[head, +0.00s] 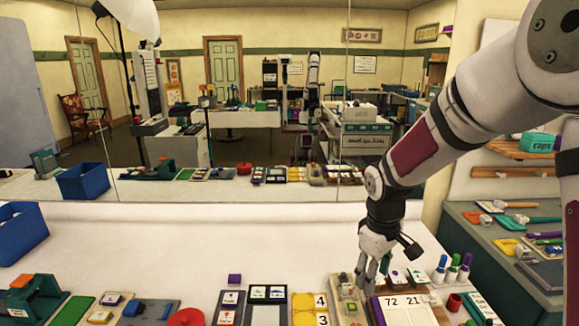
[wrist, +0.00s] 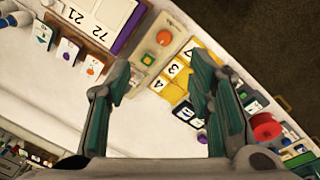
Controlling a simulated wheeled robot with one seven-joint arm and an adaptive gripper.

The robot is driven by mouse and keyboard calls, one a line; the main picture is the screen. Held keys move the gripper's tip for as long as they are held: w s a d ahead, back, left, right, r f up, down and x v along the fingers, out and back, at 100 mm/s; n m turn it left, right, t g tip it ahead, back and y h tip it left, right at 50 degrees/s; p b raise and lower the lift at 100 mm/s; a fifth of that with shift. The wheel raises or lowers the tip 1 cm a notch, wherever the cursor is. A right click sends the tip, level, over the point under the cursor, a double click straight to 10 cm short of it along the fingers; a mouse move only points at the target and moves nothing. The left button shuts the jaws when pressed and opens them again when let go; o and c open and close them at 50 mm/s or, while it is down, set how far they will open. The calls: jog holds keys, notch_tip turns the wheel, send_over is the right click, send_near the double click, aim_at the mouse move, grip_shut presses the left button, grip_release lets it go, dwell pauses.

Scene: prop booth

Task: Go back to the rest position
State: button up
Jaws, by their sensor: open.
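My gripper (head: 370,284) hangs from the arm over the right part of the white table (head: 190,235), fingers pointing down. In the wrist view my gripper (wrist: 163,72) has its two teal-padded fingers wide apart, with nothing between them.
Right of the gripper stands a number board (head: 403,312) reading 72 and 21, with cards behind it and marker pens (head: 452,270). To the left are a yellow number holder (head: 308,310), a red round piece (head: 186,317) and a blue bin (head: 20,232). A mirror spans the back. The table's middle is clear.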

jog(key=s+r+m+t, duration=0.2)
jog(key=s+r+m, duration=0.2)
jog(key=s+r, duration=0.9)
jog(key=s+r+m+t, duration=0.2)
jog(key=s+r+m, duration=0.1)
jog(key=s, duration=0.8)
jog(key=shift+s+a+r+y, duration=0.25)
jog(key=shift+a+r+y, duration=0.1)
jog(key=shift+r, duration=0.4)
